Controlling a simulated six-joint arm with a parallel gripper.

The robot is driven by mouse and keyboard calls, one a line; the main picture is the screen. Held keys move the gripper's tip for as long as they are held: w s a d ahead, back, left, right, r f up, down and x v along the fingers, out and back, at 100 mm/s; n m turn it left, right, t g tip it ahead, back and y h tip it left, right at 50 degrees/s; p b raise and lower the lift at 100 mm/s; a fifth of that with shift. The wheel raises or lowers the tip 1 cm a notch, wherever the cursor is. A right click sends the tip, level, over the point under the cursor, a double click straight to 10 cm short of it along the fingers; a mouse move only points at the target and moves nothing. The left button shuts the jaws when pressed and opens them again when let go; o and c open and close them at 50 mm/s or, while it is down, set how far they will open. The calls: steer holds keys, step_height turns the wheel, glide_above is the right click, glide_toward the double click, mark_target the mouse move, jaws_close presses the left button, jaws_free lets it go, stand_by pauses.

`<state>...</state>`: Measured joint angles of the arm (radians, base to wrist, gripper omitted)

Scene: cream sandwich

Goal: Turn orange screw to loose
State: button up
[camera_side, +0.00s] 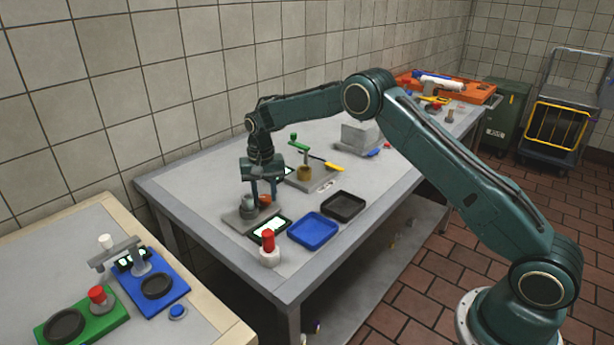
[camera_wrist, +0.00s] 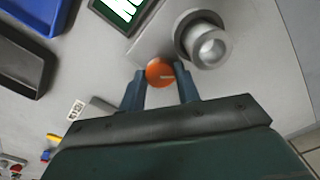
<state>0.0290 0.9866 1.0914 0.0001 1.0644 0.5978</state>
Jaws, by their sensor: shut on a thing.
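The orange screw (camera_wrist: 160,73) is a round knob with a light line on its top, in the wrist view. It sits on a grey base plate beside a grey cylinder (camera_wrist: 208,45). My gripper (camera_wrist: 160,78) points down with its two fingers on either side of the screw, shut on it. In the side view my gripper (camera_side: 264,195) is at the plate, and the orange screw (camera_side: 265,198) shows partly between the fingers. The grey cylinder (camera_side: 247,203) stands just left of it there. The screw's far side is hidden.
A blue tray (camera_side: 313,231) and a black tray (camera_side: 343,206) lie to the right. A green-handled device (camera_side: 303,167) stands behind. Bare table lies around the trays.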

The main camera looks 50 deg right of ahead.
mark_target(262, 199)
steer(key=shift+n, duration=0.3)
steer(key=o, duration=1)
steer(key=shift+m, duration=0.4)
steer(key=m, duration=0.5)
step_height(262, 199, up, 14)
steer(key=shift+s+a+f+t+h, duration=0.2)
steer(key=shift+s+a+t+h, duration=0.2)
steer(key=shift+a+h, duration=0.4)
steer(key=shift+s+a+f+t+h, duration=0.2)
steer(key=shift+s+a+h, duration=0.35)
steer(key=shift+a, duration=0.5)
steer(key=shift+s+a+f+t+h, duration=0.15)
steer(key=shift+s+a+t+h, duration=0.25)
steer(key=shift+a+h, duration=0.4)
steer(key=shift+a, duration=0.1)
